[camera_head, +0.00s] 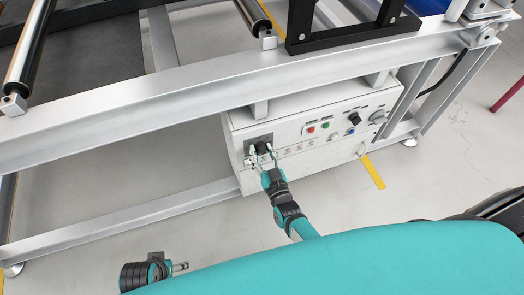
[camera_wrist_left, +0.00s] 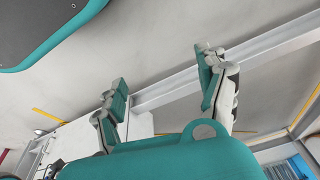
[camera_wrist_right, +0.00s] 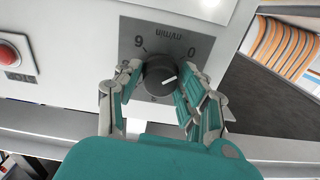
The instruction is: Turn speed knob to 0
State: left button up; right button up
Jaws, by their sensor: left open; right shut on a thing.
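The speed knob (camera_wrist_right: 158,72) is a round black dial with a white pointer mark on a grey plate in the right wrist view. The mark points to the right and slightly up, below the printed 0 (camera_wrist_right: 191,52). A 9 or 6 (camera_wrist_right: 139,41) is printed to its left. My right gripper (camera_head: 262,155) is shut on the knob, one finger on each side. In the head view the knob's plate (camera_head: 258,138) is at the left of the white control box. My left gripper (camera_head: 181,267) is open and empty, low on the left, away from the box.
The control box (camera_head: 318,155) hangs under a metal frame beam (camera_head: 170,98). Its panel carries a red button (camera_head: 311,129), a green button (camera_head: 326,124) and other black and grey controls to the right. The floor around my left gripper is clear.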

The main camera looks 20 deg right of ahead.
pick_arm(q)
jog(key=shift+f, duration=0.35)
pick_arm(e)
jog(key=shift+n, duration=0.5)
jog(key=o, duration=1.2)
pick_arm(q)
jog(key=shift+f, duration=0.1)
jog(key=shift+s, duration=0.1)
pick_arm(e)
jog(key=s, duration=1.2)
jog(key=shift+d, duration=0.2)
jog(key=shift+w, duration=0.1)
